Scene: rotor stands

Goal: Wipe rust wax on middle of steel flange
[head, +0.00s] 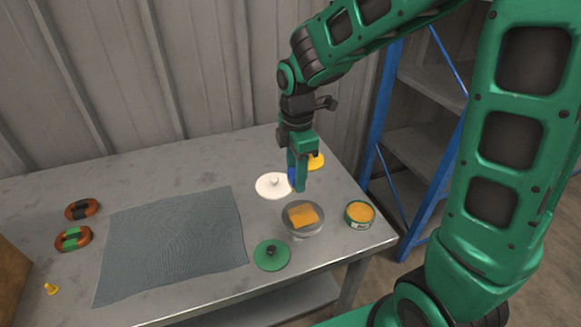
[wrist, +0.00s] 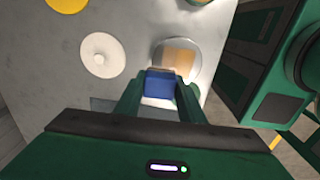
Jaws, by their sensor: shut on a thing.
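The steel flange (head: 304,232) is a round grey disc near the table's front right. A square orange patch (head: 303,215) covers its middle. The flange (wrist: 194,70) and patch (wrist: 179,57) also show in the wrist view, partly hidden by what I hold. My gripper (head: 297,178) points down above the table, behind the flange and by the white disc. It is shut on a blue block (wrist: 160,85), which shows only as a small piece (head: 291,175) in the head view. An open green tin (head: 359,214) of orange wax stands right of the flange.
A white knobbed disc (head: 271,186) and a yellow one (head: 316,162) lie near my gripper. A green disc (head: 271,255) lies front left of the flange. A grey mat (head: 175,243), two rings (head: 82,209) and a small yellow piece (head: 51,288) are farther left.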

